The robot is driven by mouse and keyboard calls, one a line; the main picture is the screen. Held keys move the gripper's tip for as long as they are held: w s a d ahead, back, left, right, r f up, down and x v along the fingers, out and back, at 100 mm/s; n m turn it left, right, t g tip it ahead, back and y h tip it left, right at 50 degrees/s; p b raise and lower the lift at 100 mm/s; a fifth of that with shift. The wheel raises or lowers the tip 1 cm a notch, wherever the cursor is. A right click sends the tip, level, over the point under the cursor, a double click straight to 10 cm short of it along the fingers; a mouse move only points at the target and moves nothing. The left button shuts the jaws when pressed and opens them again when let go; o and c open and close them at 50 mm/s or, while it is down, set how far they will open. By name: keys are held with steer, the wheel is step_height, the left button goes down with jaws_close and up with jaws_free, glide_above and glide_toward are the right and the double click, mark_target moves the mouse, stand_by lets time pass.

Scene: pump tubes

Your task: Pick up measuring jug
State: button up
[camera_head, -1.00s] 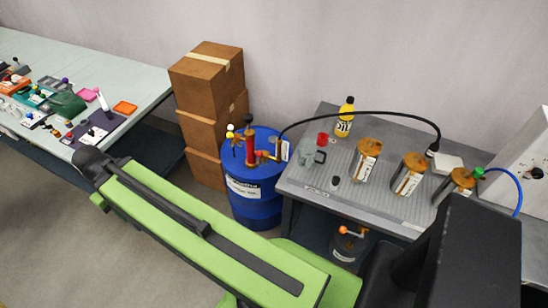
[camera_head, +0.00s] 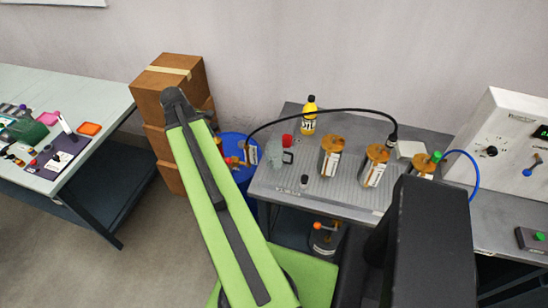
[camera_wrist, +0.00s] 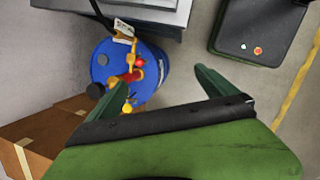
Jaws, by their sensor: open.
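The measuring jug (camera_head: 275,155) looks like a small, clear, greyish vessel with a dark handle on its right. It stands near the left end of the grey perforated bench (camera_head: 345,190), just in front of a red cup (camera_head: 288,140). My gripper (camera_wrist: 158,82) shows in the wrist view with its two green fingers spread apart and nothing between them that it holds. The blue drum (camera_wrist: 150,72) lies below and beyond the fingers. The jug is not clearly visible in the wrist view, and my gripper is hidden in the head view.
A yellow bottle (camera_head: 309,116), several amber tubes (camera_head: 331,157), a small dark-capped vial (camera_head: 304,182) and a black hose (camera_head: 340,111) are on the bench. Cardboard boxes (camera_head: 165,85) stand left of the drum. A control panel (camera_head: 505,140) stands at right.

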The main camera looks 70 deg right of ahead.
steer(key=r+n+g, duration=0.2)
glide_above(268, 148)
steer(key=w+a, duration=0.2)
steer(key=a, duration=0.3)
steer(key=b+x, duration=0.3)
steer(key=x, duration=0.1)
steer(key=b+x, duration=0.4)
steer(key=w+b+x, duration=0.1)
steer(key=b+x, duration=0.2)
steer(key=x, duration=0.1)
steer(key=shift+w+a+f+b, duration=0.1)
steer(key=shift+a+f+b, duration=0.15)
steer(key=shift+b, duration=0.1)
steer(key=shift+d+f, duration=0.1)
steer(key=shift+f, duration=0.1)
steer(key=shift+r, duration=0.1)
steer(key=b+x, duration=0.5)
steer(key=shift+s, duration=0.3)
steer(key=shift+c, duration=0.3)
